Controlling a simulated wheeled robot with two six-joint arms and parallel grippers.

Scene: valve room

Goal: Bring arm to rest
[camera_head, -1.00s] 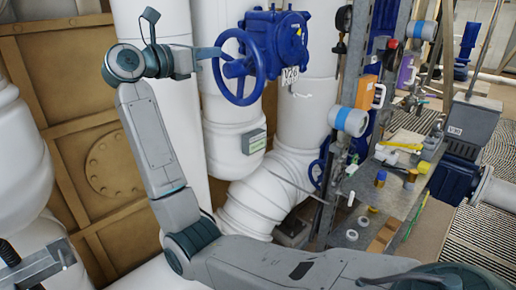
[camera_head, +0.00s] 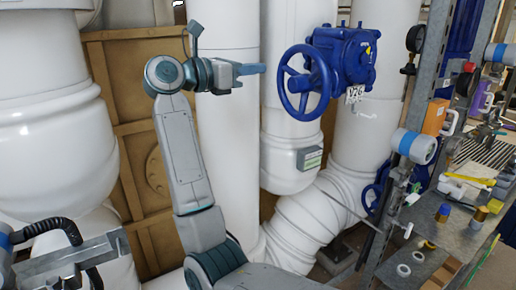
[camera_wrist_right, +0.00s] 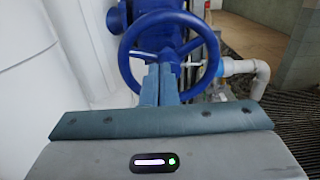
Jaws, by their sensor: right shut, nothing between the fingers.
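My right arm rises from the bottom of the head view and bends over at its top. Its right gripper (camera_head: 256,69) points right, shut and empty. Its fingertips show just left of the rim of the blue handwheel (camera_head: 304,83), with a small gap in the picture. In the right wrist view the shut fingers (camera_wrist_right: 160,84) point at the handwheel (camera_wrist_right: 207,60), which stands beyond them. Part of my left arm with its gripper (camera_head: 75,255) shows at the lower left; its jaws are not clear.
The wheel sits on a blue valve body (camera_head: 345,58) tagged V26, beside thick white pipes (camera_head: 235,130). A metal shelf (camera_head: 385,270) with bottles, rings and tools stands at the right. A brown panelled wall (camera_head: 115,80) is behind.

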